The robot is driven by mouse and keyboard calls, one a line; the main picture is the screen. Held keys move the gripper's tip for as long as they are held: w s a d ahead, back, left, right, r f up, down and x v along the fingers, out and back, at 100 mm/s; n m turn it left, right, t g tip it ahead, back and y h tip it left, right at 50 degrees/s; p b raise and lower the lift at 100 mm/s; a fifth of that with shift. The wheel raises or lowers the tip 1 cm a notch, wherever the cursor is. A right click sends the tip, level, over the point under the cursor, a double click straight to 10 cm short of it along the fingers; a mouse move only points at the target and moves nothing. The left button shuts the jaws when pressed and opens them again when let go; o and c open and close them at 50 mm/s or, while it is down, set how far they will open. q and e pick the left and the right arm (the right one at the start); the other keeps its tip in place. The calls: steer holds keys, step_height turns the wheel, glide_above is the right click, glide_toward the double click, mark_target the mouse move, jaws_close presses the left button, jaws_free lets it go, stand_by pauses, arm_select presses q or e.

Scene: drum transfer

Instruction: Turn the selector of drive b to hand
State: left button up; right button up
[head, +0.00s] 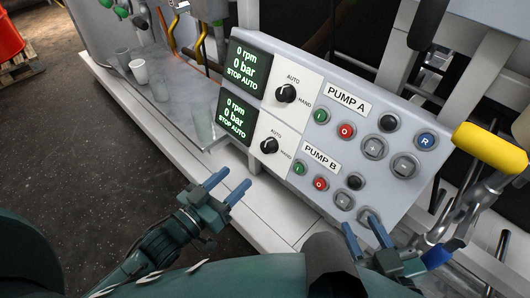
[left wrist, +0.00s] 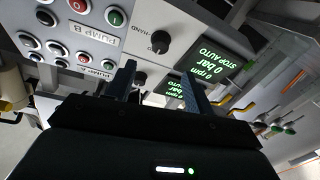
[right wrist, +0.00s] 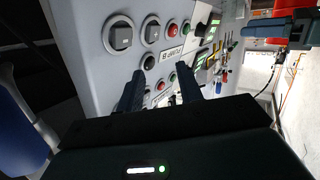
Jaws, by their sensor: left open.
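The Pump B selector (head: 269,146) is a black round knob on a white plate marked AUTO and HAND, on the grey control panel (head: 350,75). The Pump B display (head: 235,116) beside it reads 0 rpm, 0 bar, STOP AUTO. My left gripper (head: 233,179) is open and empty, below and left of the selector, apart from it. In the left wrist view the Pump B selector (left wrist: 160,42) shows beyond the fingers, with nothing between them. My right gripper (head: 359,221) is open at the panel's lower edge, near the grey square buttons; whether it touches is unclear.
The Pump A selector (head: 286,93) sits above on the same panel. Green, red, black and blue buttons lie to the right. A yellow-gripped handle (head: 490,148) stands at the right. Cups (head: 139,72) stand on a ledge at the left. Dark floor (head: 80,150) is open at the left.

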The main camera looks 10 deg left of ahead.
mark_target(265, 149)
arm_select(q)
steer(key=b+x, duration=0.2)
steer(key=x, duration=0.7)
steer(key=shift+w+d, duration=0.15)
steer(key=shift+w, duration=0.2)
steer(key=shift+w+d, duration=0.3)
steer(key=shift+w, duration=0.25)
arm_select(e)
steer(key=shift+w+a+n+t+y, duration=0.2)
steer(key=shift+a+n+t+y, duration=0.25)
steer(key=shift+t, duration=0.45)
arm_select(q)
steer(key=shift+c, duration=0.3)
arm_select(e)
steer(key=shift+d+r, duration=0.1)
arm_select(q)
steer(key=c, duration=0.9)
